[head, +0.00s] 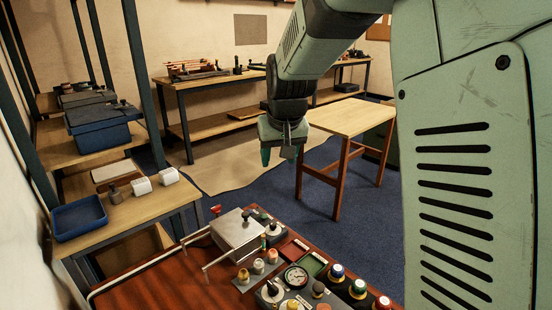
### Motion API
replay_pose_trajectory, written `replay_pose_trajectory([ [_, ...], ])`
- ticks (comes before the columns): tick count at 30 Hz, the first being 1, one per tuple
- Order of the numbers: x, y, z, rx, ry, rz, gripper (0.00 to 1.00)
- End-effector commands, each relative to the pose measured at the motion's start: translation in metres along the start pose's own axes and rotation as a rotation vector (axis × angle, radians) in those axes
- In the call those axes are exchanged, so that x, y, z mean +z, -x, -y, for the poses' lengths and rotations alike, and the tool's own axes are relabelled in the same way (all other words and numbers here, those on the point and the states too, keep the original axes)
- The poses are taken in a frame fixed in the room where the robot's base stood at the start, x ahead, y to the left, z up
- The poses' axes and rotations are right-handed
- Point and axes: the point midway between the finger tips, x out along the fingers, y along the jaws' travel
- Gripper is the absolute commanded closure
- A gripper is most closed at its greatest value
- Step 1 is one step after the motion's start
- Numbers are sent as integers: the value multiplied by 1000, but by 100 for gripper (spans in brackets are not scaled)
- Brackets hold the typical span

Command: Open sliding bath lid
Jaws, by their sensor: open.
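A metal box-shaped bath with a flat grey lid (236,229) stands on the red-brown bench at the lower middle of the head view. A small dark knob (246,216) stands on the lid near its right side. Thin metal rails (222,261) reach out from the bath towards the lower left. The lid appears to cover the top of the bath. My gripper (281,155) hangs above and beyond the bath, to its upper right, pointing down, open and empty. It is well apart from the lid.
Several coloured bottles and a round dial (295,276) stand right of and in front of the bath. A blue tray (80,218) lies on the left shelf near white jars (141,187). A wooden table (352,117) stands behind my gripper. Open air lies between gripper and bath.

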Motion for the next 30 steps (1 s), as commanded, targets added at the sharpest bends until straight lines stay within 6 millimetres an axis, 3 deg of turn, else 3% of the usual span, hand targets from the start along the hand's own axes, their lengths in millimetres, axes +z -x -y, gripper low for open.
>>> replay_pose_trajectory([
  [1,-9,-32,10,-10,17,15,46],
  [3,-20,-70,23,-22,38,20,46],
  [9,-30,-160,54,-47,80,32,46],
  [15,-30,-196,67,-56,96,34,46],
  [20,-29,-213,68,-57,97,36,46],
  [30,-26,-276,71,-57,97,36,46],
])
